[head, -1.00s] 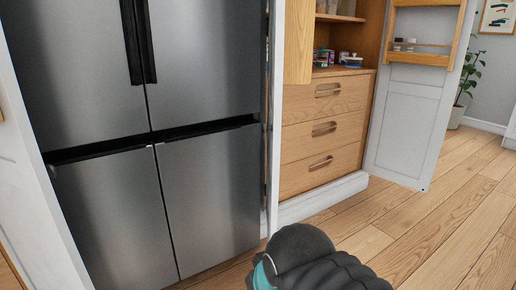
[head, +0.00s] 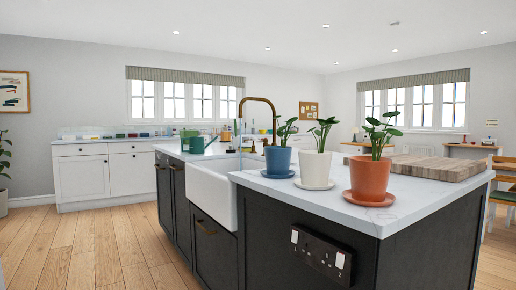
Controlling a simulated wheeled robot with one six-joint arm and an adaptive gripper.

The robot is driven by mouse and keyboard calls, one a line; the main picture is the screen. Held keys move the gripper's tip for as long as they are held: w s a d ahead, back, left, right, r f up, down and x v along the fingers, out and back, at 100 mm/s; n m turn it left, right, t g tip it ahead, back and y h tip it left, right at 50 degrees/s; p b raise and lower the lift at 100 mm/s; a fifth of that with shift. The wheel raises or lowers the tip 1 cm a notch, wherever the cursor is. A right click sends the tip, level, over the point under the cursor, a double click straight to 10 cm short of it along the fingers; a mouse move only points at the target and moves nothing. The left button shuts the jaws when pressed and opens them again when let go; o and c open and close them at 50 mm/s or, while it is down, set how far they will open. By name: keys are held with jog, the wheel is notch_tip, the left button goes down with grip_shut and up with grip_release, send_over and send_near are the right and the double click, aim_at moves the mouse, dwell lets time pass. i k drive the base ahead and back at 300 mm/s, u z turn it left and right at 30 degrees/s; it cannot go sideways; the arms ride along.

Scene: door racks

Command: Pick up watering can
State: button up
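A small teal-green shape that looks like the watering can (head: 197,145) stands on the far left part of the island worktop, beyond the white sink. A thin spout-like part points right. It is small in the picture, so its handle is hard to make out. A green item stands right behind or against it, and I cannot tell whether it is a separate thing. My gripper is not in view.
The island worktop (head: 345,205) carries blue (head: 278,161), white (head: 316,168) and terracotta (head: 370,179) plant pots near me. A white sink (head: 213,190) and brass tap (head: 258,100) lie between them and the can. The wooden floor (head: 100,245) on the left is clear.

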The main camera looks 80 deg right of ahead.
aim_at(196, 144)
jog(key=z, duration=1.65)
jog(key=i, duration=2.75)
jog(key=z, duration=1.1)
